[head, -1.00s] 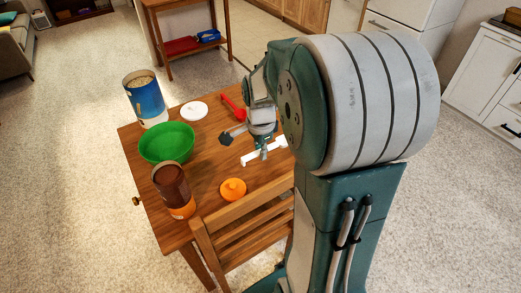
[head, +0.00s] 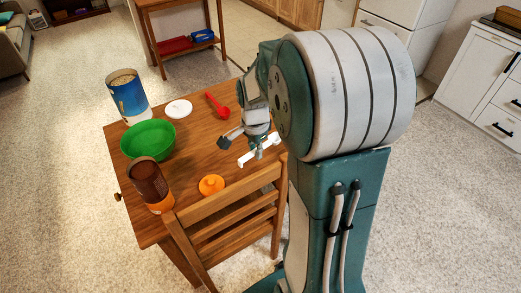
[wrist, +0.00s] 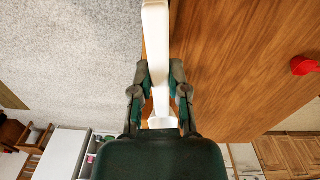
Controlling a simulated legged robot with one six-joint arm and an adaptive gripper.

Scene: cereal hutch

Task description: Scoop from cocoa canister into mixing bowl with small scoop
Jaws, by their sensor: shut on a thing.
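My gripper (head: 262,150) is shut on a long white utensil (head: 245,161), which looks like the small scoop, near the table's right edge. In the wrist view both fingers of my gripper (wrist: 160,80) pinch its white bar (wrist: 156,35). Its cup cannot be made out. The brown cocoa canister (head: 148,180) with an orange base stands uncovered at the table's near left. Its contents are hard to make out. The green mixing bowl (head: 148,140) stands behind it and looks empty. My gripper is well to the right of both.
An orange lid (head: 211,185) lies right of the canister. A blue and white canister (head: 128,97), a white lid (head: 178,109) and a red scoop (head: 218,105) are farther back; the scoop also shows in the wrist view (wrist: 304,65). A wooden chair (head: 225,212) stands at the near side.

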